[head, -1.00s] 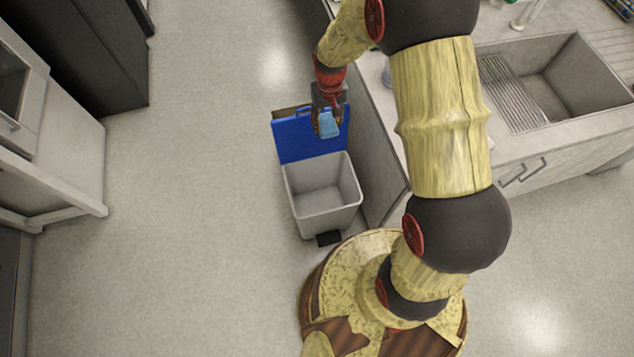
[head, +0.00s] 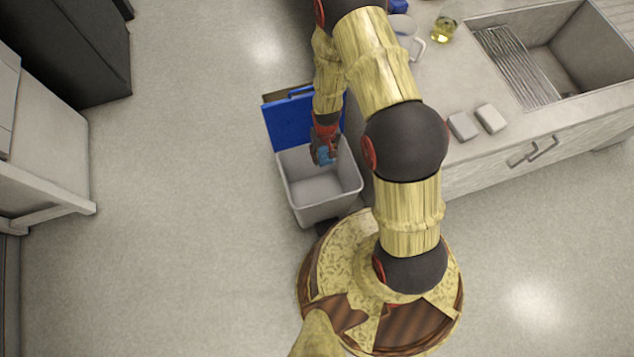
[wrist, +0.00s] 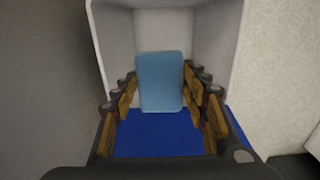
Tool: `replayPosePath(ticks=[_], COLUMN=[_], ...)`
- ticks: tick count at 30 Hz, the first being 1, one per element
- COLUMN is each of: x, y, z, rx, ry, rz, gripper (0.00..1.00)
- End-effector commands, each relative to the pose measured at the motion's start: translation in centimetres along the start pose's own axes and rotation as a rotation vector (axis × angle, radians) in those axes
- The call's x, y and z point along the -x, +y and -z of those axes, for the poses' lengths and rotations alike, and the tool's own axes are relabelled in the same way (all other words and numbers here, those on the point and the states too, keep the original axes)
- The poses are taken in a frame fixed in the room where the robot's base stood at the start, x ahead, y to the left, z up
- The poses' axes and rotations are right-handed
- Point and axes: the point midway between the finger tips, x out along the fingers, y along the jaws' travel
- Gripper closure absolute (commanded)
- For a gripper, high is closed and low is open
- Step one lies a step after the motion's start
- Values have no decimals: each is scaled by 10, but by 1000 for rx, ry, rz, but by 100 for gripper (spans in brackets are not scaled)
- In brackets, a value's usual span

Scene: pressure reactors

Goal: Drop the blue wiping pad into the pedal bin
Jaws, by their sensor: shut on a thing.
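The light blue wiping pad (wrist: 160,82) is held between the two fingers of my gripper (wrist: 160,95) in the wrist view. In the head view my gripper (head: 324,158) is over the back part of the pedal bin's opening, and a bit of the pad (head: 327,157) shows there. The pedal bin (head: 350,183) is light grey, with its blue lid (head: 285,125) standing open at the back. Its inside looks empty where I can see it. The bin's pale walls (wrist: 117,45) surround the pad in the wrist view. I cannot tell how far above the rim the pad is.
A counter (head: 480,165) stands right of the bin, with a sink (head: 560,55), two small grey blocks (head: 463,126), a beaker of yellow liquid (head: 445,28) and a white mug (head: 408,38). A cabinet (head: 45,160) is at the left. The floor between is clear.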

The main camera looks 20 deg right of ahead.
Motion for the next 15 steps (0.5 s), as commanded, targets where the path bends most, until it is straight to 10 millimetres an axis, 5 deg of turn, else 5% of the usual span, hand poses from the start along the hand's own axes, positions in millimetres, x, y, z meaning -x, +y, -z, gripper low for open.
replayPosePath(ticks=[15], x=[-44], y=[0], z=[-2], rx=[0], ry=[-1], rz=[0], gripper=[76])
